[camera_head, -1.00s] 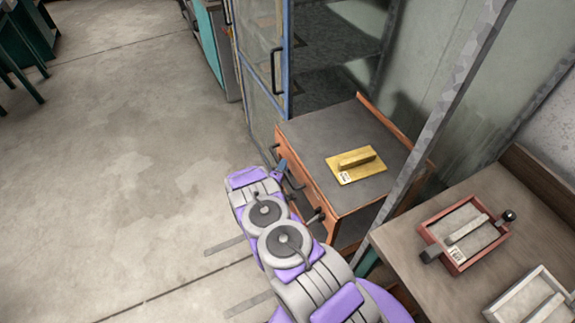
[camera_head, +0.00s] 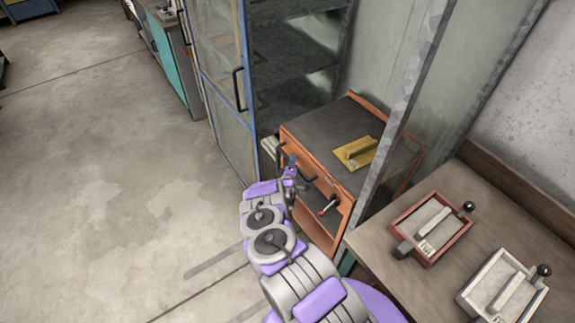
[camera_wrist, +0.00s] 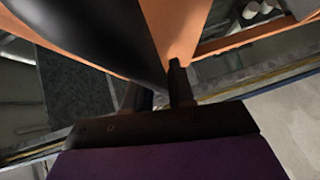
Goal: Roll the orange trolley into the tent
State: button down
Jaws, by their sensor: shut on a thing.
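The wrist view shows my gripper's fingers (camera_wrist: 155,90) at the black handle (camera_wrist: 95,40), with orange trolley panels (camera_wrist: 175,25) behind. The exact contact is partly hidden. The trolley's wheels are hidden.
The tent's blue-framed door (camera_head: 225,95) stands close to the trolley's left. The metal post (camera_head: 405,110) is close on its right. Concrete floor at left is clear.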

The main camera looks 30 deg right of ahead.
aim_at(299, 158)
jog(key=shift+d+f, duration=0.1)
jog(key=shift+d, duration=1.4)
jog(key=c, duration=1.3)
grip_release()
jog(key=shift+w+a+f, duration=0.1)
jog(key=shift+a+f, duration=0.05)
jog(key=shift+f, duration=0.05)
jog(key=shift+o, duration=0.7)
jog(key=shift+w+a, duration=0.1)
jog(key=shift+a, duration=0.1)
jog(key=shift+o, duration=0.4)
jog(key=shift+a+r, duration=0.25)
jog(key=p+v, duration=0.2)
jog(key=v, duration=1.5)
jog(key=shift+a, duration=0.25)
